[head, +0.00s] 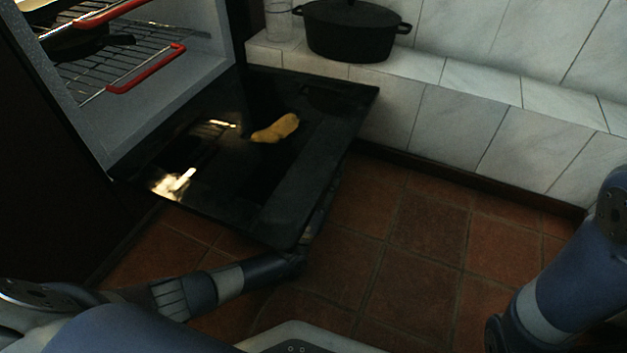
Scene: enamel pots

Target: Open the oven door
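The oven (152,95) is at the upper left, with a grey inner wall and wire racks. Its dark glossy door (300,185) is swung down and lies about level, out over the floor. My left arm comes in from the left, below the door. My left gripper (318,217) is at the door's outer edge, dark and partly hidden by it. I cannot tell whether its fingers touch the door or are open. My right arm shows at the right edge, away from the door, and its gripper is out of view.
A yellow, elongated item (275,129) lies on the door. A wire rack (125,65) with red-edged fronts carries a dark pan (80,42). A black lidded pot (350,30) and a glass jar (279,20) stand on a white tiled ledge (480,78). The brown tiled floor (425,235) is clear.

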